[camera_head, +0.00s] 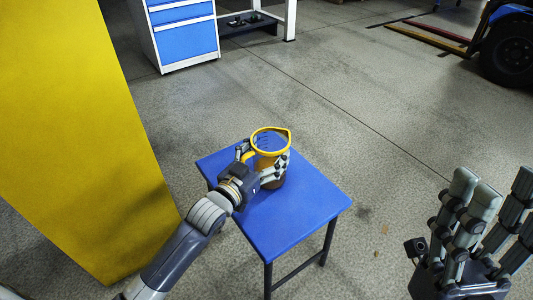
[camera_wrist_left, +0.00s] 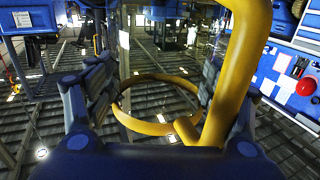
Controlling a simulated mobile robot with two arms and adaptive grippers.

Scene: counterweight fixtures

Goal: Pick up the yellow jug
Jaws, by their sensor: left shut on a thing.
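The yellow jug (camera_head: 269,153) has a clear upper body with markings, a yellow rim and a handle. It is upright over the blue table (camera_head: 300,213); I cannot tell whether its base touches the top. My left gripper (camera_head: 264,160) is shut on the jug, with fingers on both sides of its body. In the left wrist view, the jug's thick yellow handle (camera_wrist_left: 241,70) and round rim show large, between the fingers of the left gripper (camera_wrist_left: 155,88). My right gripper (camera_head: 491,195) is at the lower right, away from the table, with its fingers apart and empty.
A tall yellow panel (camera_head: 75,130) stands close to the left of the table. A blue and white drawer cabinet (camera_head: 185,35) is behind. A vehicle with a black wheel (camera_head: 508,52) is at the far right.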

